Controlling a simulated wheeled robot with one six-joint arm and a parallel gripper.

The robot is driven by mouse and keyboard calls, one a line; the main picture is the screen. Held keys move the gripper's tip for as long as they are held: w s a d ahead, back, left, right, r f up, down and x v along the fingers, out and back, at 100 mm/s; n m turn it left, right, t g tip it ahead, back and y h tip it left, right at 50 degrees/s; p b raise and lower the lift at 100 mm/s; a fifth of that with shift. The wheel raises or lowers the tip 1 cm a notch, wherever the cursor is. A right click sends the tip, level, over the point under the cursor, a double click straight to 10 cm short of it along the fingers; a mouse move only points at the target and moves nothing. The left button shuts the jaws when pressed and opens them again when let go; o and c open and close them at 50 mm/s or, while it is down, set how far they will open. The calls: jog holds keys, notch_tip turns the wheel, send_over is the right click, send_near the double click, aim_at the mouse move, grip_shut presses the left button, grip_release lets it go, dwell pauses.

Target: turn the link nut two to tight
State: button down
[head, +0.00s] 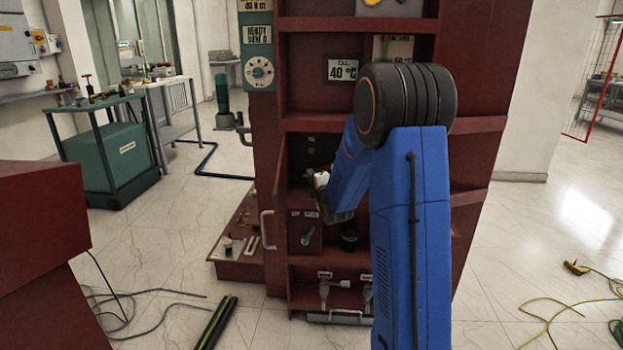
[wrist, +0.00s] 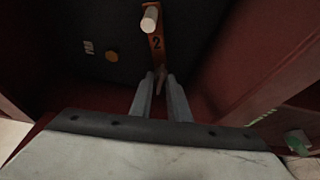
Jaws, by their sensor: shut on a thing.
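In the wrist view, an orange link (wrist: 157,45) marked "2" is on the dark back panel, with a pale round post (wrist: 150,18) at its upper end. My gripper (wrist: 161,77) is at the lower end of this link. Its two grey fingers are closed on a small brownish piece (wrist: 161,83), which looks like link nut two; the fingers hide much of it. How tight the nut is cannot be seen. In the head view, my gripper reaches into a bay of the red cabinet (head: 270,190), largely behind my blue arm.
Red cabinet walls stand close on both sides of my gripper in the wrist view. In the head view, a drawer front (head: 305,230) with a handle is below, and a low red ledge with small items (head: 240,245) is to the left.

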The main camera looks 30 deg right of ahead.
jog(key=shift+f, duration=0.1)
jog(key=shift+m, duration=0.5)
jog(key=c, duration=2)
grip_release()
